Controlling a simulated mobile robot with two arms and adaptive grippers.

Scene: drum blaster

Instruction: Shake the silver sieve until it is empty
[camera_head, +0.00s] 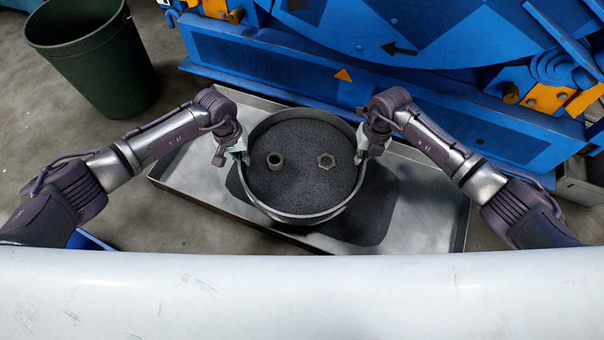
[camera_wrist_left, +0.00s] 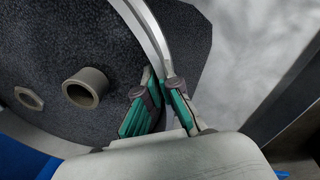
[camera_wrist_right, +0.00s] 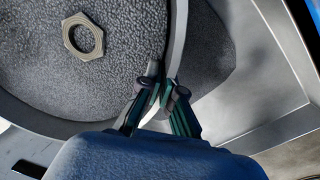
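The silver sieve (camera_head: 305,216) is round and filled with dark grey granular material (camera_head: 303,190). A short ring-shaped metal part (camera_head: 275,161) and a hex nut (camera_head: 326,161) lie on that material. My left gripper (camera_head: 241,157) is shut on the sieve's left rim; the left wrist view shows its green-padded fingers (camera_wrist_left: 165,105) on both sides of the rim (camera_wrist_left: 150,28). My right gripper (camera_head: 361,155) is shut on the right rim; the right wrist view shows its fingers (camera_wrist_right: 163,105) on either side of the rim (camera_wrist_right: 178,35). The sieve's underside is hidden.
A shallow metal tray (camera_head: 430,215) lies below the sieve, with dark material or shadow on its floor (camera_head: 375,215). A large blue machine (camera_head: 320,70) stands behind it. A dark green bin (camera_head: 95,65) stands at the back left. A white surface (camera_head: 300,295) crosses the front.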

